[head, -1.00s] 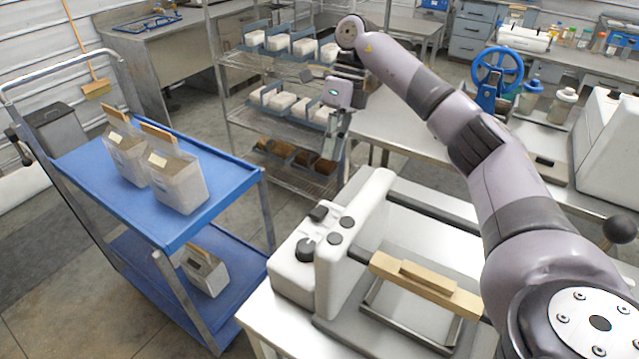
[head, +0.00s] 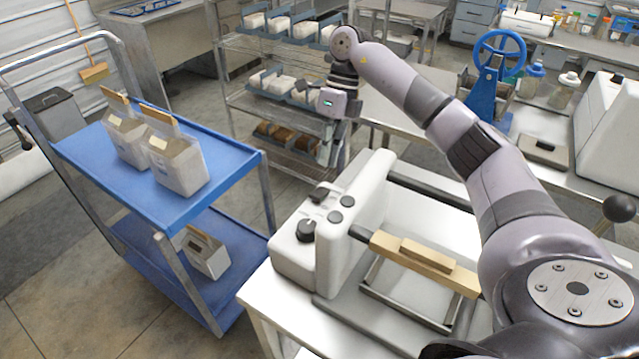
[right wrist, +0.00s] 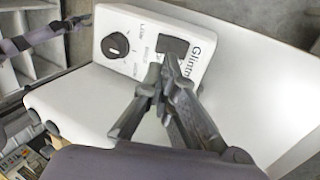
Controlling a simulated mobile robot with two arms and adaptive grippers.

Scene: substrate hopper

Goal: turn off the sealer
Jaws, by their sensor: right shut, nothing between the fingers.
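The sealer (head: 357,200) is a white machine with a wooden-handled bar (head: 420,262) on the front table. Its control box carries a round black knob (head: 305,230), which also shows in the right wrist view (right wrist: 118,45), and a black switch (head: 320,194). The switch (right wrist: 173,46) lies beside the printed label. I cannot tell which way it is set. My right gripper (head: 326,158) points down above the control box; in the right wrist view its fingertips (right wrist: 160,70) are together and empty, close to the switch. Contact is unclear. A dark gripper, apparently my left (right wrist: 78,22), shows small at upper left.
A blue cart (head: 110,185) with several filled bags stands at left. A wire shelf (head: 232,95) with trays of blocks is behind the gripper. A blue handwheel press (head: 490,95) stands on the back table. Floor shows between cart and sealer table.

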